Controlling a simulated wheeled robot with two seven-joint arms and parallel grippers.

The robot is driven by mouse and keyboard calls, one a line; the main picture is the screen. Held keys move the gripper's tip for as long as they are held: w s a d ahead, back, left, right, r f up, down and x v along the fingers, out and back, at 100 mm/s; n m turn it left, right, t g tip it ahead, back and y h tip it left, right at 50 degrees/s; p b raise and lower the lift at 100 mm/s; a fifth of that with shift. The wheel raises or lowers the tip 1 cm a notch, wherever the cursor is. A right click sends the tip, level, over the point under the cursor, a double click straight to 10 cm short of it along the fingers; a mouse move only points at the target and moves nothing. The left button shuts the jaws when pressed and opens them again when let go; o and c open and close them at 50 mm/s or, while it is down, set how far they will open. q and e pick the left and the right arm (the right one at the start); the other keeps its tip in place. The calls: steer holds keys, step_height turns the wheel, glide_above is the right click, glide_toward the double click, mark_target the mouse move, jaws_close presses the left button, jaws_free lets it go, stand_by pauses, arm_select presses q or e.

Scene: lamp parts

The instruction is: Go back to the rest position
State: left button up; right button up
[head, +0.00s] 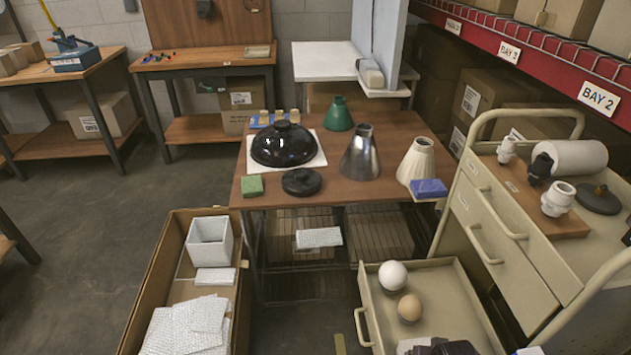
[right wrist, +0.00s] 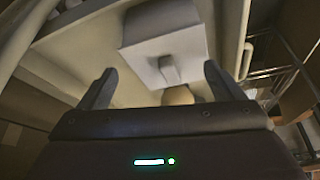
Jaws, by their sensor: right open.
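My right gripper (right wrist: 160,70) is open, its two dark fingers apart with nothing held. In the right wrist view, a pale boxy piece (right wrist: 170,45) and part of a tan ball (right wrist: 178,95) show beyond the fingers, inside a cream drawer. In the head view, a dark shape that seems to be my right gripper (head: 442,347) shows at the bottom edge, over the open drawer (head: 468,300). A white ball (head: 393,274) and a tan ball (head: 409,307) lie in that drawer. My left gripper is not in view.
The brown table (head: 345,195) holds a black dome (head: 284,145), cone shades and a black disc (head: 301,182). The cream cart (head: 500,240) stands right, with sockets on a wooden board (head: 535,205). A cardboard box (head: 163,270) with white pieces stands left. Floor farther left is clear.

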steer(key=shift+s+a+r, duration=0.2)
steer(key=shift+s+r, duration=0.3)
steer(key=shift+r, duration=0.2)
steer(key=shift+a+r+n, duration=0.2)
steer(key=shift+r+n, duration=0.1)
steer(key=shift+s+a+r, duration=0.1)
steer(key=shift+a+r, duration=0.1)
steer(key=shift+r, duration=0.1)
steer(key=s+a+r+n, duration=0.1)
steer(key=s+a+r, duration=0.25)
steer(key=r, duration=0.25)
steer(key=s+a+r+n+g+y, duration=0.1)
steer(key=s+a+r, duration=0.1)
steer(key=s+r, duration=0.3)
steer(key=s+a+r+n, duration=0.2)
steer(key=r, duration=0.5)
step_height(320, 180, down, 30)
steer(key=s+g, duration=0.1)
steer(key=s, duration=0.1)
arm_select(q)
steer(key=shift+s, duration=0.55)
arm_select(e)
steer(key=s+d+f, duration=0.1)
steer(key=s+f, duration=0.8)
steer(key=s+d+f+g, duration=0.1)
steer(key=s+d+f, duration=0.1)
steer(key=s+f, duration=0.7)
steer(key=shift+s+d+f+g, duration=0.15)
steer(key=shift+s+d+g, duration=0.15)
steer(key=shift+s, duration=0.45)
